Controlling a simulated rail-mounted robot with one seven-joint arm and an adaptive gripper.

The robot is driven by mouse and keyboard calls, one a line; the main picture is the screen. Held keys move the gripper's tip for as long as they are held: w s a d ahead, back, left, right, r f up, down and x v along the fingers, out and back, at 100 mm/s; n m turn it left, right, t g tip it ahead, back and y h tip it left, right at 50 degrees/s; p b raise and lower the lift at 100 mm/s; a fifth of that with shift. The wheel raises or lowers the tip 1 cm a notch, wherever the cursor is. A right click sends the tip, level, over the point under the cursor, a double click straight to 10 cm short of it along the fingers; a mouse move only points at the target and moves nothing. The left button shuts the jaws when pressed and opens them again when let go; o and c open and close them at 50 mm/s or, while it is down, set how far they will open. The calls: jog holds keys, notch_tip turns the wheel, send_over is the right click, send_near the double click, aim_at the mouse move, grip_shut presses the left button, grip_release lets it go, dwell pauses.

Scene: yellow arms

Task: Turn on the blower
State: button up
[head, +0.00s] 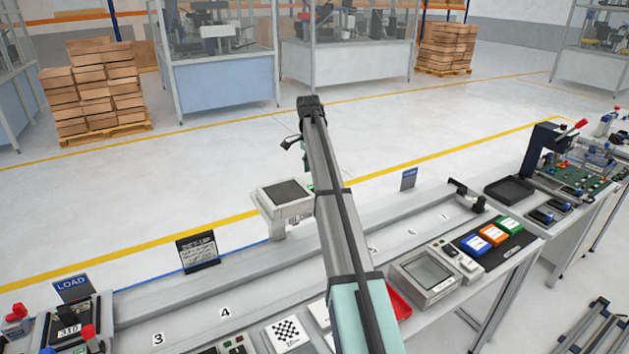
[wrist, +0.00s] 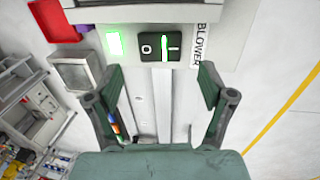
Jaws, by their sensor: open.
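In the wrist view, a black rocker switch (wrist: 150,47) marked O and I sits on a pale housing above my gripper. A lit green lamp (wrist: 115,44) is left of the switch. A label reading BLOWER (wrist: 200,45) is on its right. My gripper (wrist: 160,80) is open and empty, its two green fingers apart below the switch. I cannot tell whether they touch the housing. In the head view, my arm hides most of the gripper. A pale unit with a dark top (head: 285,194) stands beside the arm and may be the blower.
A long pale bench (head: 180,300) with numbered places runs below my arm. A LOAD sign (head: 73,289) is at left. A screen box (head: 428,272) and a red tray (head: 398,300) are right of the arm.

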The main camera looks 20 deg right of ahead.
jog(key=shift+w+r, duration=0.15)
jog(key=shift+r, duration=0.65)
jog(key=shift+w+r, duration=0.1)
jog(key=shift+r, duration=0.65)
